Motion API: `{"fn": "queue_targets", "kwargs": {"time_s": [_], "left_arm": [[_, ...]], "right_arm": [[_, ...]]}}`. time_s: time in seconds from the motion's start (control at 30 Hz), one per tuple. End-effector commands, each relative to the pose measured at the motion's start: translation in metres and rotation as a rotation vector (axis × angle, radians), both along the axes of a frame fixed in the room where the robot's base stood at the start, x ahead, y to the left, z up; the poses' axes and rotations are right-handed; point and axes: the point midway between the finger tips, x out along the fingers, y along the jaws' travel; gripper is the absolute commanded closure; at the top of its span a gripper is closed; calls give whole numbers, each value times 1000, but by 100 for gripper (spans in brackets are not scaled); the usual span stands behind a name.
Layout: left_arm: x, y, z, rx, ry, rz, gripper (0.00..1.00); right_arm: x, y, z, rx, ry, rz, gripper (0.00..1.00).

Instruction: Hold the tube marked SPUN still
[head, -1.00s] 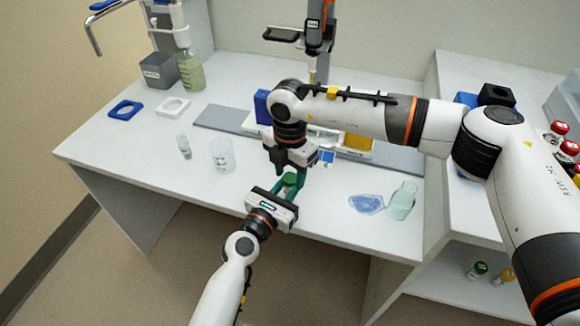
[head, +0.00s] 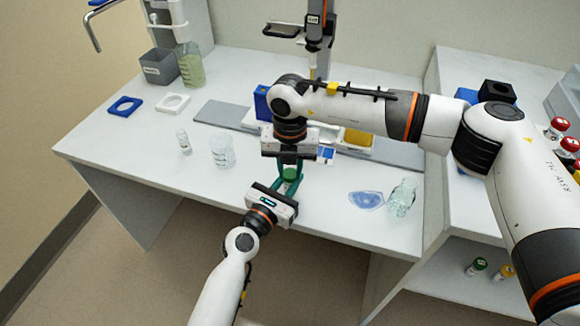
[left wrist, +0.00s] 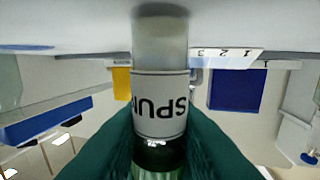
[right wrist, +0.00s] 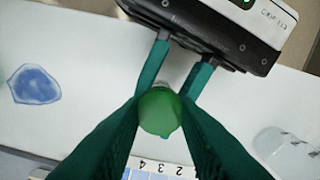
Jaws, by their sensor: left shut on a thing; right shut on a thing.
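The tube marked SPUN (left wrist: 160,105) stands upright between my grippers; its black lettering on a white label shows upside down in the left wrist view. It has a green cap (right wrist: 160,112), seen from above in the right wrist view. My left gripper (head: 289,186) is shut on the tube from the near side, just under the cap. My right gripper (head: 290,172) comes down from above, shut on the green cap. In the head view most of the tube is hidden by the grippers; only green shows.
A beaker (head: 222,150) and a small vial (head: 184,140) stand left. Behind are a blue block (head: 262,103) and a yellow block (head: 358,138). The front left of the bench is clear.

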Motion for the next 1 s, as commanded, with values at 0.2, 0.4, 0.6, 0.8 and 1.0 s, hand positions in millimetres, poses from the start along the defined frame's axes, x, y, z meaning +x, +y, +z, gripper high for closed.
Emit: {"fn": "queue_targets", "kwargs": {"time_s": [0.2, 0.4, 0.6, 0.8, 1.0], "left_arm": [[0, 0, 0, 1, 1, 0, 100], [0, 0, 0, 1, 1, 0, 100], [0, 0, 0, 1, 1, 0, 100], [0, 0, 0, 1, 1, 0, 100], [0, 0, 0, 1, 1, -1, 100]], "right_arm": [[0, 0, 0, 0, -1, 528, 100], [0, 0, 1, -1, -1, 1015, 100], [0, 0, 1, -1, -1, 1502, 100], [0, 0, 2, -1, -1, 1989, 100], [0, 0, 2, -1, -1, 2477, 100]]}}
